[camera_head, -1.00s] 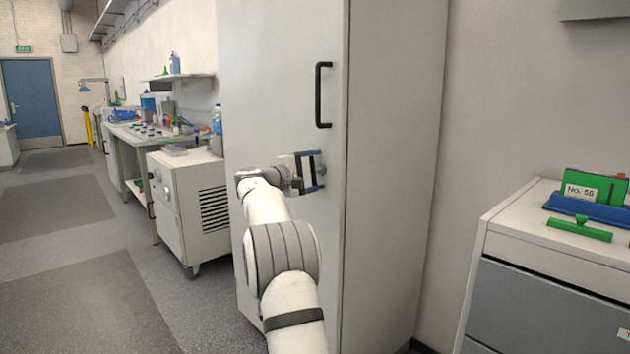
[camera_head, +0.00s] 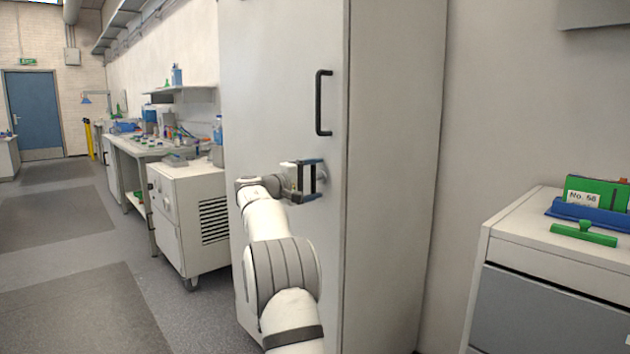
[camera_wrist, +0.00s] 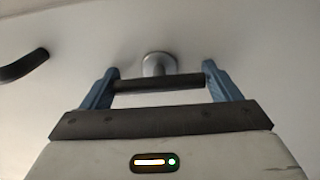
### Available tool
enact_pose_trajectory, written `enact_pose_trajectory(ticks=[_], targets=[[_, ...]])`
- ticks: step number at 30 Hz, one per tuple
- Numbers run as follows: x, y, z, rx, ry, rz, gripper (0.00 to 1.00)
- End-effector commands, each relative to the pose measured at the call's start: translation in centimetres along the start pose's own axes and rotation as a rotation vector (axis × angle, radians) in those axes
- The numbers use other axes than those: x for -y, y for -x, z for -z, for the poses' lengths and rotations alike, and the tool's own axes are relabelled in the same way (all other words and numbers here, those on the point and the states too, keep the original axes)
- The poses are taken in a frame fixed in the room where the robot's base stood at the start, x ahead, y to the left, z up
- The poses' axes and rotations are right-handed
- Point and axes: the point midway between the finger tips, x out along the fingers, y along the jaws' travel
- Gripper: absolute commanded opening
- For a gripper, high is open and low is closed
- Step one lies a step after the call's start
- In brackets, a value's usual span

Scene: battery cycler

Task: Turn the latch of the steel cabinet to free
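The steel cabinet (camera_head: 283,90) is tall and pale grey, with its door shut. Its latch is a dark bar (camera_wrist: 160,84) on a round metal boss (camera_wrist: 157,62) in the wrist view. The bar lies nearly level there and spans from one blue finger to the other. My gripper (camera_wrist: 160,85) faces the door with its fingers at the two ends of the bar, seemingly shut on it. In the head view my gripper (camera_head: 313,180) has one finger above the other, and the bar stands upright between them. The fingers hide the bar's ends.
A black door handle (camera_head: 323,102) is above the latch; it also shows in the wrist view (camera_wrist: 24,66). A white wheeled cabinet (camera_head: 195,215) stands left. A drawer unit (camera_head: 545,250) with green and blue items stands right. The floor at left is clear.

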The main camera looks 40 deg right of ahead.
Motion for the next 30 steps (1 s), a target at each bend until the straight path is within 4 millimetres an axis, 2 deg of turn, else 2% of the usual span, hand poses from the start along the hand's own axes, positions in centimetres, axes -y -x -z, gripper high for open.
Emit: enact_pose_trajectory(ticks=[1,5,14,24,30], targets=[[0.0,0.0,0.0,0.0,0.001,0.0,0.88],[0.0,0.0,0.0,0.0,0.002,-0.001,0.98],[-0.1,0.4,0.0,0.0,0.002,-0.001,0.98],[-0.1,5.8,0.1,-0.001,0.003,0.0,0.98],[0.0,7.6,0.0,0.0,0.001,-0.001,0.98]])
